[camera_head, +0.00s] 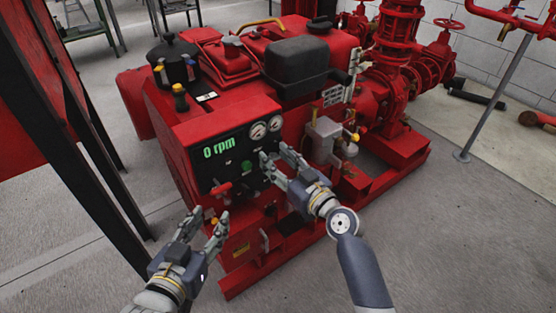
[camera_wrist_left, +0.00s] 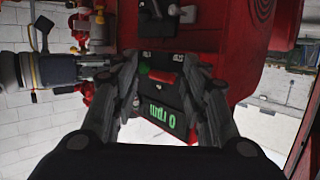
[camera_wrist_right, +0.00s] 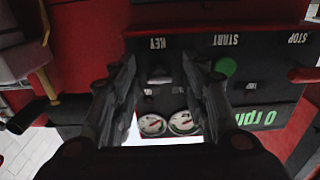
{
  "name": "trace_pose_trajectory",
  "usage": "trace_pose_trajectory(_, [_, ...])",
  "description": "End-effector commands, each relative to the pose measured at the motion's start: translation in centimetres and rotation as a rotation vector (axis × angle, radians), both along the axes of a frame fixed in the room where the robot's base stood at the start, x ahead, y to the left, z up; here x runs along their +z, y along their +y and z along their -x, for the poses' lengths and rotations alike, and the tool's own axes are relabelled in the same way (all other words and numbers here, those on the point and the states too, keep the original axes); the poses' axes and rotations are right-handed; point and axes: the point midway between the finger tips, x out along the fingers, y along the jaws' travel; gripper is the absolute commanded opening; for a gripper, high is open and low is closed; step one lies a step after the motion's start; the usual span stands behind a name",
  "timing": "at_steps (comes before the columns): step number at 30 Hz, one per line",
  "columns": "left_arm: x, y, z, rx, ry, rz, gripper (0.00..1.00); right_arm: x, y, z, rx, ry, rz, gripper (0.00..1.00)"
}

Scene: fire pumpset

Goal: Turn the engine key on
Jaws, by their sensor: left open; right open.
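The black control panel (camera_head: 205,170) is on the front of the red engine and reads "0 rpm". In the right wrist view, the small key switch (camera_wrist_right: 160,76) shows beside the upside-down KEY label (camera_wrist_right: 157,43). My right gripper (camera_head: 275,155) is open at the panel's right side. In its wrist view, its fingers (camera_wrist_right: 160,60) stand on either side of the key; I cannot tell if they touch it. My left gripper (camera_head: 207,216) is open and empty, in front of the panel's lower left. In the head view the key is hidden by the right hand.
A green button (camera_wrist_right: 225,67) under START and a red lever (camera_head: 220,189) are close to the key. Two gauges (camera_head: 266,128) sit at the panel's upper right. A dark metal frame (camera_head: 85,130) stands at left. Grey floor (camera_head: 440,245) is open at right.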

Motion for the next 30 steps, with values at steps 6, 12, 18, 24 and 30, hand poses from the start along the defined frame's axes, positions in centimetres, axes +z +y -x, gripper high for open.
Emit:
trace_pose_trajectory(6, [0.0, 0.0, 0.0, 0.000, 0.000, 0.000, 0.41, 0.0, 0.0, 0.0, -0.001, 0.000, 0.000, 0.24])
trace_pose_trajectory(12, [0.0, 0.0, 0.0, 0.000, 0.000, 0.000, 0.41, 0.0, 0.0, 0.0, -0.001, 0.000, 0.000, 0.00])
trace_pose_trajectory(18, [0.0, 0.0, 0.0, 0.001, 0.004, -0.001, 0.41, 0.0, -0.1, 0.0, -0.001, 0.008, -0.009, 0.00])
trace_pose_trajectory(24, [-0.8, 0.2, 0.3, 0.002, 0.048, -0.011, 0.41, 0.0, -0.1, 0.0, -0.001, 0.049, -0.066, 0.00])
trace_pose_trajectory(30, [-2.8, 0.7, 1.5, 0.009, 0.155, -0.036, 0.41, 0.0, -0.1, 0.0, -0.001, 0.133, -0.180, 0.00])
